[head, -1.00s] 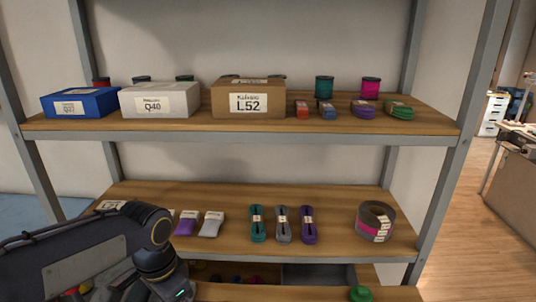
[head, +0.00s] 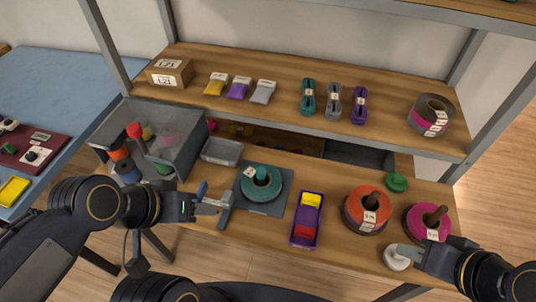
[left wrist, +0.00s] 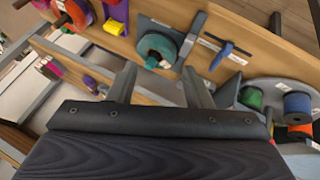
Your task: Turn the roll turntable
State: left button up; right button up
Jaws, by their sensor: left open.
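The roll turntable (head: 279,204) is a dark grey square plate on the lower bench. My left gripper (head: 212,207) is open and empty to the left of the plate, beside a grey bar and a blue-handled tool (head: 201,192). In the left wrist view the teal roll (left wrist: 157,47) shows beyond the open fingers of the left gripper (left wrist: 160,72). My right gripper (head: 410,252) is at the bench's right front, close to a white round object (head: 396,258); its fingers are not clear.
Right of the turntable are a purple tray (head: 305,235), an orange roll (head: 367,203) and a magenta roll (head: 427,222). A grey bin (head: 185,140) stands at the left. A shelf (head: 290,110) with cords and packets overhangs the bench's back.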

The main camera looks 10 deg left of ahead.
dwell(0.3)
pick_arm(q)
jog(key=n+g+y, duration=0.4)
jog(key=n+g, duration=0.2)
jog(key=n, duration=0.2)
send_over(260, 169)
notch_tip(260, 169, down, 6)
jog(key=shift+s+r, duration=0.1)
jog(key=shift+r, duration=0.1)
jog(key=shift+f, duration=0.6)
notch_tip(260, 169, down, 7)
jog(key=shift+p, duration=0.45)
jog(key=shift+c, duration=0.4)
